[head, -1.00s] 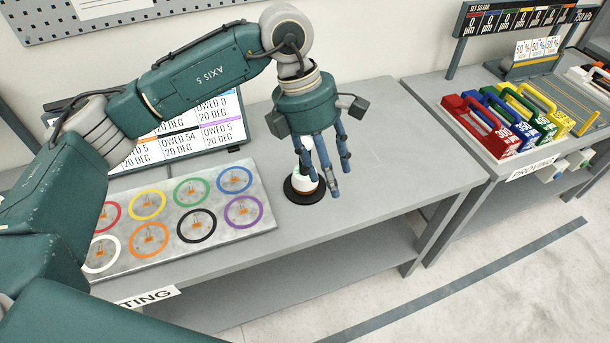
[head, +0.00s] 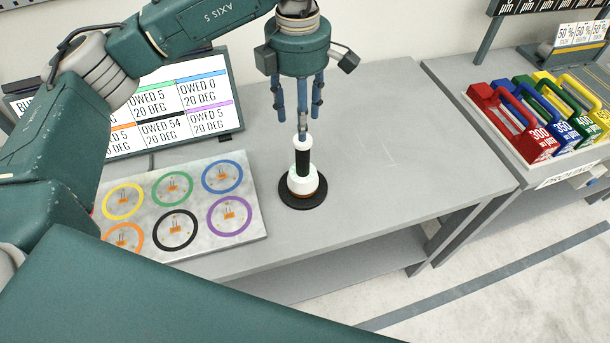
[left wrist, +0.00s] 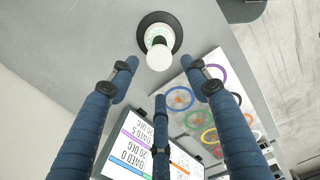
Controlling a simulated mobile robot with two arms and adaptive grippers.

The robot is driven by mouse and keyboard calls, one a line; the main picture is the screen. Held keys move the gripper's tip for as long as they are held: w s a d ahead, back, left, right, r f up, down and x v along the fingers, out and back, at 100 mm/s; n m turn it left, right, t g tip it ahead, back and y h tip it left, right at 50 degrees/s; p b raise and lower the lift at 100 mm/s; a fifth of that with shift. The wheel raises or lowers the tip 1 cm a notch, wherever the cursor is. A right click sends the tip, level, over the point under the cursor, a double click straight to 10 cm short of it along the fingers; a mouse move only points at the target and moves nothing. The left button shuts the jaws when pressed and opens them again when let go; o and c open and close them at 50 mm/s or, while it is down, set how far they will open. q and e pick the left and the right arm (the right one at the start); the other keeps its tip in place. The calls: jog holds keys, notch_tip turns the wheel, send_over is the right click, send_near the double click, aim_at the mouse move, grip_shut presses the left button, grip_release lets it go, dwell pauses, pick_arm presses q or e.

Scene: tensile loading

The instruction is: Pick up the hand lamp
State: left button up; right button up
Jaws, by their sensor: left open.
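The hand lamp (head: 303,165) stands upright on a round black base (head: 304,198) on the grey table. It has a white top, a black grip and a white lower body. My left gripper (head: 300,118) is open and empty, fingers pointing down, just above and slightly behind the lamp's top in the head view. In the left wrist view the lamp (left wrist: 158,55) is seen from above, beyond the spread fingertips of the left gripper (left wrist: 160,80). I see no contact between fingers and lamp. My right gripper is not in view.
A metal plate (head: 190,248) with coloured rings lies left of the lamp. A screen (head: 180,110) with text stands behind it. The table's right part (head: 420,160) is clear. A second table holds red, blue, green and yellow handled blocks (head: 510,125).

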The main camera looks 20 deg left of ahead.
aim_at(303, 164)
pick_arm(q)
notch_tip(303, 164, down, 3)
jog(key=shift+w+r+b, duration=0.1)
jog(key=shift+w+b, duration=0.05)
jog(key=shift+b, duration=0.7)
jog(key=shift+w+f+b, duration=0.25)
jog(key=shift+f+b, duration=0.6)
jog(key=shift+f, duration=0.1)
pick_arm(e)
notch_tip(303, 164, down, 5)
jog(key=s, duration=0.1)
pick_arm(q)
jog(key=shift+s+f, duration=0.1)
jog(key=shift+f, duration=0.3)
notch_tip(303, 164, down, 4)
jog(key=shift+f+p, duration=0.25)
jog(key=shift+p, duration=0.45)
jog(key=shift+f, duration=0.25)
jog(key=f+p, duration=0.3)
jog(key=f, duration=0.1)
jog(key=shift+s+d+f, duration=0.1)
jog(key=shift+s+d, duration=0.15)
jog(key=shift+s, duration=0.1)
jog(key=shift+w+f, duration=0.1)
jog(key=shift+f, duration=0.35)
jog(key=shift+c, duration=0.2)
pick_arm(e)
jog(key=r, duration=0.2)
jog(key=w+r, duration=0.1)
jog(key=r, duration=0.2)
